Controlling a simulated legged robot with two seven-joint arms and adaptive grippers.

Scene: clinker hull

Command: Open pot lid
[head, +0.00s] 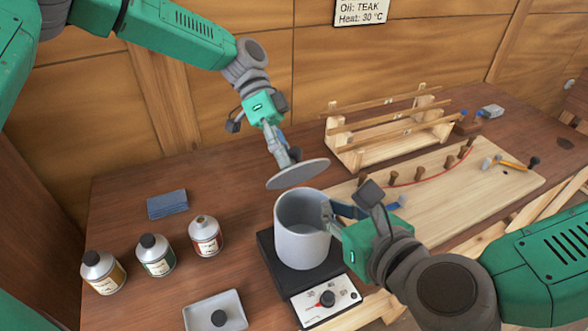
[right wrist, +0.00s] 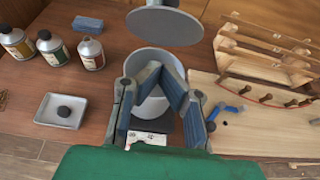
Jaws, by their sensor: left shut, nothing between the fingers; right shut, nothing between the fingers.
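The grey pot (head: 302,235) stands upright on a black hot plate (head: 288,277), its mouth uncovered. It also shows behind my right fingers in the right wrist view (right wrist: 150,56). The round grey lid (head: 298,175) is in the air above the pot, slightly tilted. My left gripper (head: 293,155) is shut, pointing down, with its fingertips at the top of the lid; the lid's knob is hard to make out there. My right gripper (head: 330,214) is shut at the right side of the pot, by its rim. I cannot tell whether it touches the pot.
Several bottles (head: 156,256), a blue cloth (head: 167,204) and a small tray (head: 214,311) with a dark knob-like piece are on the left. A wooden board (head: 480,185) with pegs and a wooden rack (head: 345,155) are on the right.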

